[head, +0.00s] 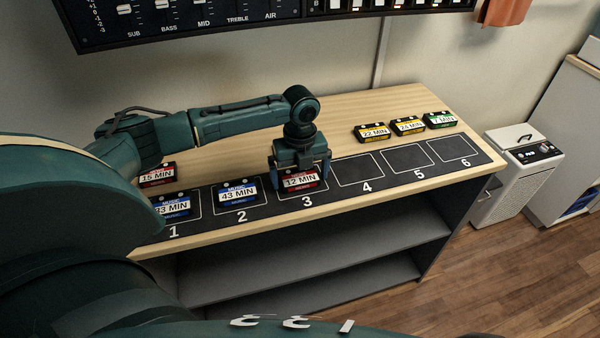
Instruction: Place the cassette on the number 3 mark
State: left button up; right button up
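The cassette (301,180), red and black with a "12 MIN" label, is at the outlined square marked 3 (308,201) on the black strip. My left gripper (301,177) points down over it from behind, with one finger at each side of the cassette, and looks shut on it. The cassette covers most of square 3. I cannot tell whether it rests on the strip or hangs just above it. My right gripper is not in view.
Blue-labelled cassettes lie on square 1 (172,207) and square 2 (236,192). A red "15 MIN" cassette (157,175) lies behind square 1. Yellow (372,131) and green (440,121) cassettes lie at the back right. Squares 4 (361,169), 5 and 6 are empty.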

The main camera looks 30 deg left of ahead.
aim_at(300, 177)
pick_arm(q)
notch_tip(300, 177, up, 12)
jog(key=d+f, duration=0.3)
jog(key=s+d+f+n+t+h, duration=0.1)
jog(key=d+f, duration=0.2)
jog(key=d+f+n, duration=0.1)
jog(key=d+f, duration=0.2)
jog(key=shift+s+t+h, duration=0.15)
jog(key=shift+t+h, duration=0.15)
jog(key=shift+h, duration=0.1)
jog(key=s+d+f+n+t+h, duration=0.55)
jog(key=s+d+f+n, duration=0.35)
jog(key=d+n, duration=0.4)
jog(key=s+a+n+t+y, duration=0.3)
jog(key=s+a+n+t, duration=0.1)
jog(key=s+n, duration=0.3)
jog(key=shift+s+a+r+n, duration=0.3)
jog(key=shift+s+n, duration=0.1)
jog(key=shift+s, duration=0.4)
